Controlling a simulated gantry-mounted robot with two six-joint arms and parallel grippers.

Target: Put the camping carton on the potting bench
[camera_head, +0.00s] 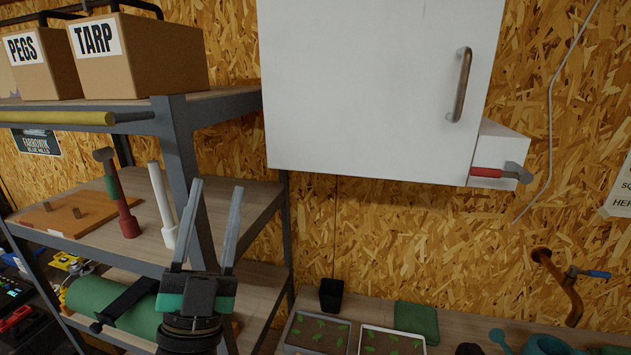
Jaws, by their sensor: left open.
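Two cardboard cartons stand on the top shelf at the upper left: one labelled TARP (150,70) and, left of it, one labelled PEGS (40,80). No label reading "camping" shows. The potting bench (470,326) runs along the bottom right, with only its back part in view. My left gripper (217,185) points upward in front of the shelf unit, its two fingers apart and nothing between them. It is below and to the right of the TARP carton, clear of it. My right gripper is out of view.
The grey-framed shelf (178,150) holds tools and a green roll (115,305). A white cabinet (370,90) hangs right of it. Seed trays (318,333), a black pot (331,294) and a green cloth-like item (416,320) occupy the bench. A pipe with a blue-handled tap (590,274) projects at right.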

